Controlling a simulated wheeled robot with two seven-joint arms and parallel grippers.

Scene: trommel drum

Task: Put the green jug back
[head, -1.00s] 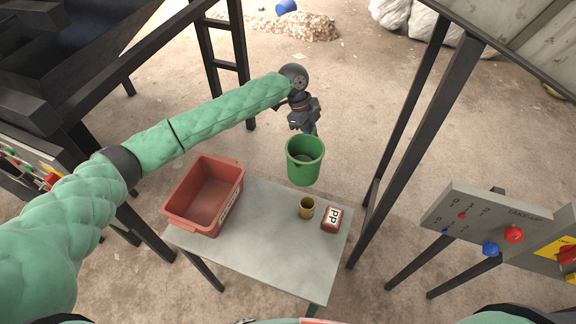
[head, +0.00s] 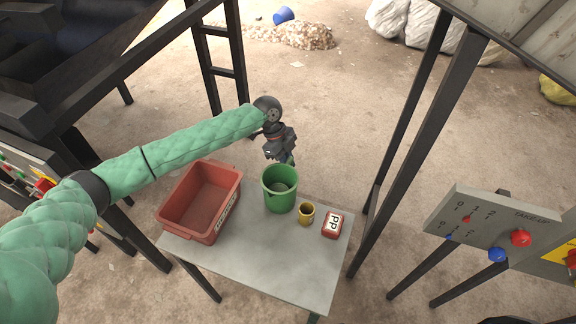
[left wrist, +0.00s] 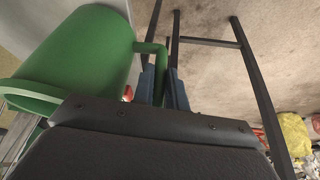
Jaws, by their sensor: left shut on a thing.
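The green jug (head: 279,190) is upright at the far edge of the small grey table (head: 262,262), between the red bin and the yellow cup. I cannot tell whether its base touches the tabletop. My left gripper (head: 285,158) is at the jug's far side, shut on its handle. In the left wrist view the jug (left wrist: 85,60) fills the left side, and its handle (left wrist: 160,72) runs between the blue fingertips of the gripper (left wrist: 163,85). My right gripper is not in view.
A red bin (head: 187,229) stands on the table's left part. A yellow cup (head: 306,214) and a red box marked PP (head: 332,224) stand right of the jug. Dark posts rise on both sides, and a grey control panel (head: 480,222) is at right. The table's front is bare.

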